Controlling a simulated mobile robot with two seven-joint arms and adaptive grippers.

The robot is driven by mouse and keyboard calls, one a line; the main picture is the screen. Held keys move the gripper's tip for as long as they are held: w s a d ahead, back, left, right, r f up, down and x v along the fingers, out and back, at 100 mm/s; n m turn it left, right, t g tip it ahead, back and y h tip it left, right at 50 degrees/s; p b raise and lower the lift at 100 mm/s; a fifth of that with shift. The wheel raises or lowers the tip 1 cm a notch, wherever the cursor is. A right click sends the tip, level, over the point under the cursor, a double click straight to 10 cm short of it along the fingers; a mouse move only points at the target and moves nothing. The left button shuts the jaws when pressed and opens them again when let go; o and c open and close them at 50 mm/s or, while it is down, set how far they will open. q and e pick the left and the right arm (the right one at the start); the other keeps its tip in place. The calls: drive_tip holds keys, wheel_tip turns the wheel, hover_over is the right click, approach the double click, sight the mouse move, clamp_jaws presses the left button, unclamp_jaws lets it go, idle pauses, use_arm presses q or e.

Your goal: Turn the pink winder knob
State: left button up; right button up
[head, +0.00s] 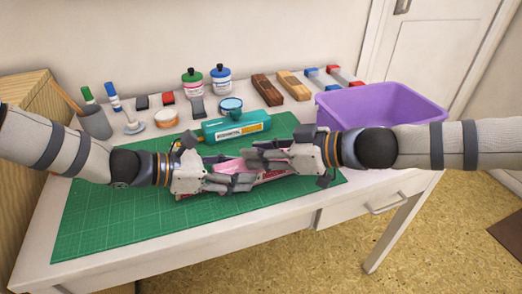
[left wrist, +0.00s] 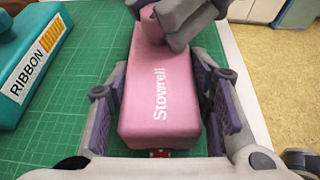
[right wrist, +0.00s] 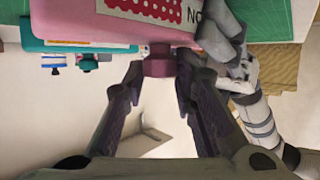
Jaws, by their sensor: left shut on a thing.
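The pink stamp inkpad device (head: 230,166) lies on the green cutting mat, largely covered by my grippers in the head view. In the left wrist view its long pink body (left wrist: 160,95), lettered "Stowrell", runs between the fingers of my left gripper (head: 238,182), which is shut on it. The darker pink winder knob (right wrist: 158,62) sticks out from the body in the right wrist view. My right gripper (right wrist: 158,72) is open, with its fingertips on either side of the knob and gaps visible. The head view hides the knob behind the right gripper (head: 252,156).
A teal ribbon device (head: 238,128) lies just behind the pink one on the mat (head: 110,215). A purple bin (head: 385,105) stands at the right. Bottles, a pen cup (head: 95,122) and wooden blocks line the back. The mat's front is clear.

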clamp_jaws()
drive_tip(key=shift+s+a+f+m+t+h, duration=0.15)
drive_tip(key=shift+s+f+m+t+h, duration=0.1)
drive_tip(key=shift+m+t+h, duration=0.55)
drive_tip(key=shift+m+t, duration=0.2)
drive_tip(key=shift+m, duration=0.1)
drive_tip(key=m+t+h, duration=0.2)
drive_tip(key=shift+s+a+r+m, duration=0.15)
drive_tip(key=shift+a+m, duration=0.05)
drive_tip(key=shift+m, duration=0.1)
drive_tip(key=m+t+h, duration=0.2)
drive_tip(key=h, duration=0.1)
drive_tip(key=shift+a+m, duration=0.15)
drive_tip(key=shift+m, duration=0.25)
drive_tip(key=m+t+h, duration=0.1)
drive_tip(key=m+h, duration=0.3)
drive_tip(key=h, duration=0.1)
drive_tip(key=shift+a+m, duration=0.15)
drive_tip(key=shift+m, duration=0.15)
drive_tip(key=shift+a+m+g+h, duration=0.1)
drive_tip(key=shift+m+g+h, duration=0.2)
drive_tip(key=shift+m+h, duration=2.2)
drive_tip(key=shift+h, duration=0.4)
